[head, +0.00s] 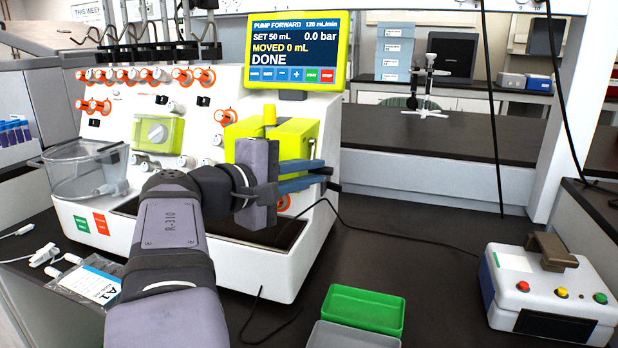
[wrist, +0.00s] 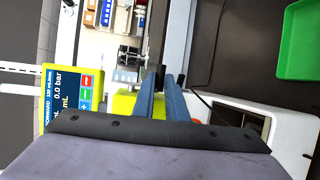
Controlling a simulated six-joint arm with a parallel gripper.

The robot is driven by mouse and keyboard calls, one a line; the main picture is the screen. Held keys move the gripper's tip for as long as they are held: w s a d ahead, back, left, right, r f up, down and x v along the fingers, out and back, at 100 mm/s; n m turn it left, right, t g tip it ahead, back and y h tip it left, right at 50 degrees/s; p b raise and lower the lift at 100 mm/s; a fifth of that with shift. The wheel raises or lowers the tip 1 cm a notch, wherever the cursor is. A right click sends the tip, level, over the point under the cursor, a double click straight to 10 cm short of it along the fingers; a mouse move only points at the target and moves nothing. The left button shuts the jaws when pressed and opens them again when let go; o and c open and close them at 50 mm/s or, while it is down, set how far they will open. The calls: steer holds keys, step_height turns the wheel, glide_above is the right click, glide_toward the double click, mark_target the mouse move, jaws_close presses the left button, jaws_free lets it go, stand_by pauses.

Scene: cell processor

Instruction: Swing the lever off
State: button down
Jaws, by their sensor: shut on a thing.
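The cell processor (head: 130,190) is a white machine with a yellow-green pump block (head: 297,130) topped by a yellow knob. My gripper (head: 326,173) reaches across the front of this block, its two blue fingers pointing right. It also shows in the wrist view (wrist: 162,84), where the fingers are nearly together over the block. It is shut on the lever, which looks like a small dark piece (wrist: 160,74) between the fingertips. Most of the lever is hidden by the fingers, so its angle cannot be told. The screen (head: 291,50) reads DONE, 0.0 bar.
Orange-ringed valves (head: 205,77) line the machine's face. A clear bowl (head: 88,172) hangs at its left. A green tray (head: 364,308) and a grey tray (head: 345,338) lie in front. A device with coloured buttons (head: 551,295) stands at the right. The bench between is clear except for a cable.

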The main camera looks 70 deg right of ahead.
steer(key=c, duration=1.8)
jaws_free()
steer(key=shift+o, duration=0.2)
steer(key=shift+v, duration=1.35)
steer(key=shift+b+v, duration=2.3)
steer(key=shift+b, duration=0.25)
